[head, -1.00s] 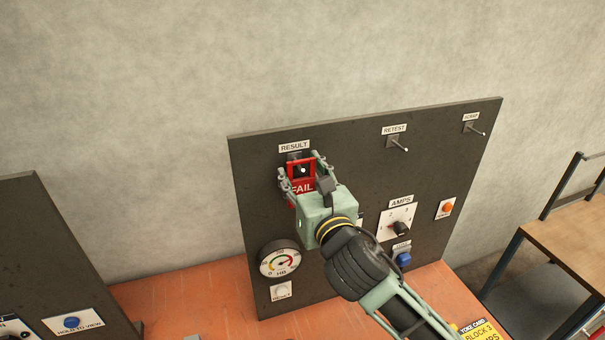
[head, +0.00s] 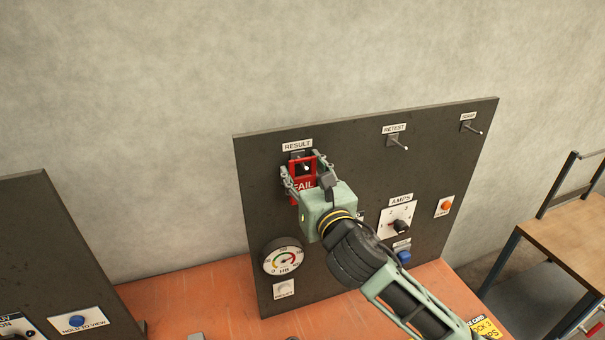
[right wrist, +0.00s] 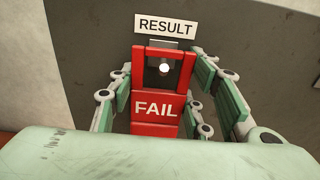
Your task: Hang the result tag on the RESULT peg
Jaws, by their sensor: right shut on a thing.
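The red tag (head: 304,185) reads FAIL and has a square opening in its upper part. It is upright in front of the dark panel, just under the RESULT label (head: 297,145). In the right wrist view the tag (right wrist: 155,115) stands between the fingers, and the pale round tip of the RESULT peg (right wrist: 164,68) shows inside its opening. My right gripper (head: 309,175) is shut on the tag, one finger at each side edge. How far the tag sits along the peg cannot be told. My left gripper is not in view.
The panel (head: 357,175) also carries a RETEST peg (head: 398,142), a SCRAP peg (head: 472,127), a gauge (head: 283,259) and an AMPS knob (head: 400,226). Another dark panel (head: 50,240) stands at left. A wooden table (head: 580,230) is at right.

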